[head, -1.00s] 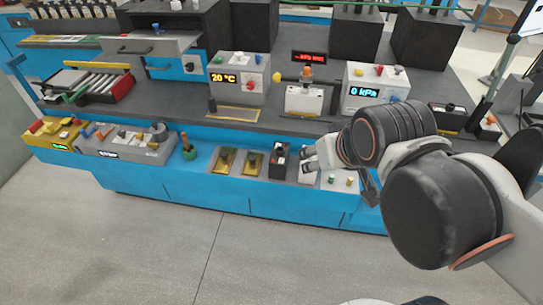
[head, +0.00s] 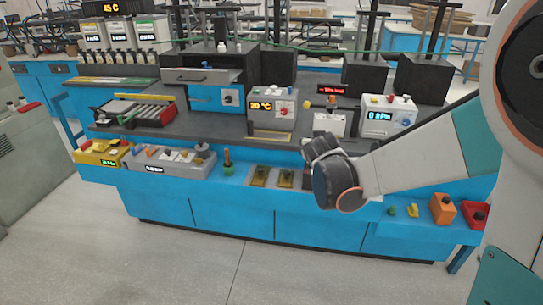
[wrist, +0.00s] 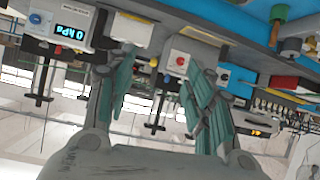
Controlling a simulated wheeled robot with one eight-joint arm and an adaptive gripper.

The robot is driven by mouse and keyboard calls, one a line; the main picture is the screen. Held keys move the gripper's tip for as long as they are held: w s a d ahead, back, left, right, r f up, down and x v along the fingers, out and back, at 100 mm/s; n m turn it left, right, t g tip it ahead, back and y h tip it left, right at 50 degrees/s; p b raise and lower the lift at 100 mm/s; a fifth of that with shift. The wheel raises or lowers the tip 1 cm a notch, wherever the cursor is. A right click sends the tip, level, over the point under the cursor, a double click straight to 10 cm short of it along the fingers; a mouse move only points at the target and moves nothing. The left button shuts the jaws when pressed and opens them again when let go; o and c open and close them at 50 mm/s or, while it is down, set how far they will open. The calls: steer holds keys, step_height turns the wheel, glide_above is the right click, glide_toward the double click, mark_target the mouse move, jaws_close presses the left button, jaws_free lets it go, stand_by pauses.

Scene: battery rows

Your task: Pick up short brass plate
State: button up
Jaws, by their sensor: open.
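Two small brass-coloured plates lie in shallow grey recesses on the blue front ledge in the head view, a left one (head: 259,176) and a right one (head: 285,178). I cannot tell from this view which is the short brass plate. In the head view my arm reaches in from the right, and its wrist end is just right of the plates and above the ledge. The fingers are mostly hidden there. In the wrist view my gripper (wrist: 160,62) has its two green-grey fingers spread apart with nothing held between them. No brass plate can be made out in the wrist view.
On the bench behind stand a box reading 20 °C (head: 270,106) and a 0 kPa box (head: 389,116). A grey panel (head: 172,162) and a yellow box (head: 101,152) fill the ledge's left. An orange block (head: 442,209) and a red tray (head: 474,215) are at its right. The front floor is clear.

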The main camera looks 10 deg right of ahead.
steer(key=w+a+f+t+b, duration=0.2)
steer(key=w+f, duration=0.8)
steer(key=f, duration=0.3)
steer(key=t+y+b, duration=0.1)
steer(key=t+b, duration=0.1)
glide_toward(287, 175)
steer(key=shift+n, duration=0.3)
steer(key=x, duration=0.3)
steer(key=p+x, duration=0.1)
steer(key=x, duration=0.1)
steer(key=shift+w+f, duration=0.15)
steer(key=shift+f, duration=0.2)
steer(key=shift+r+b+x, duration=0.2)
steer(key=shift+b+x, duration=0.5)
steer(key=shift+x, duration=0.85)
steer(key=shift+r+b+x, duration=0.2)
steer(key=shift+b+x, duration=0.45)
steer(key=shift+x, duration=0.9)
steer(key=shift+c, duration=0.6)
jaws_close()
